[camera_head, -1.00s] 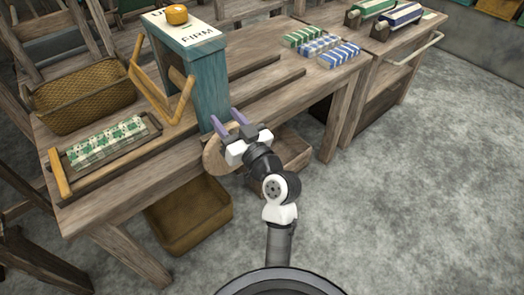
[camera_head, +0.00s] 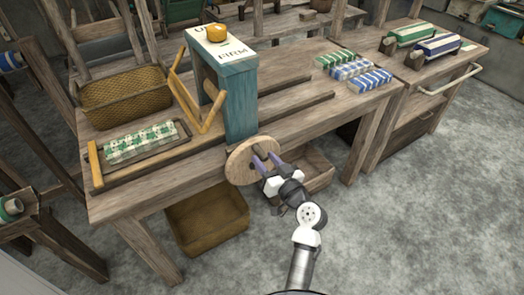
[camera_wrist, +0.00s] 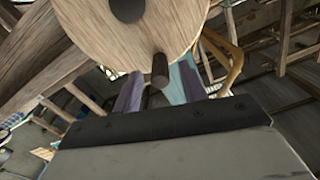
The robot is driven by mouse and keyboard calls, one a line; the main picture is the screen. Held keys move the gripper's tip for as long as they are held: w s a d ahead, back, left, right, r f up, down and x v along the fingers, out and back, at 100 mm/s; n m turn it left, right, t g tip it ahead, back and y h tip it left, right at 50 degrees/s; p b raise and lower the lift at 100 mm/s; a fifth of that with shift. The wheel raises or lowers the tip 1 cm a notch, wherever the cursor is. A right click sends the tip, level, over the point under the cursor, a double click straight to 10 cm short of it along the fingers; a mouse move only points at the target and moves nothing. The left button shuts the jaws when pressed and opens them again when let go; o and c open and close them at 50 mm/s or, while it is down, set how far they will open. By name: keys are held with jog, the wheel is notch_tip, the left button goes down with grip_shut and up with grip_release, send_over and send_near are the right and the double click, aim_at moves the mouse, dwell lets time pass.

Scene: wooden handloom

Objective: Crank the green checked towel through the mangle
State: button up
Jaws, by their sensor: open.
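The green checked towel (camera_head: 143,140) lies flat in a shallow wooden tray (camera_head: 96,165) at the bench's left end. The mangle (camera_head: 240,105) is a teal upright with a yellow-orange knob (camera_head: 217,32) on top. Its round wooden crank wheel (camera_head: 240,166) is at the bench's front edge. My gripper (camera_head: 266,161) is open at the wheel's right side. In the wrist view, a dark peg handle (camera_wrist: 160,68) stands out from the wheel (camera_wrist: 180,22) and appears between or just beyond the purple fingers (camera_wrist: 159,90). I cannot tell whether they touch it.
A woven basket (camera_head: 125,98) stands behind the tray. Wooden arms (camera_head: 212,108) angle out from the mangle's left. Folded striped cloths (camera_head: 370,80) lie on the bench's right. A brown bin (camera_head: 207,225) and a wooden box (camera_head: 312,168) are below the bench. Floor at right is clear.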

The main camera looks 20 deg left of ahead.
jog(key=shift+x, duration=1.3)
grip_shut()
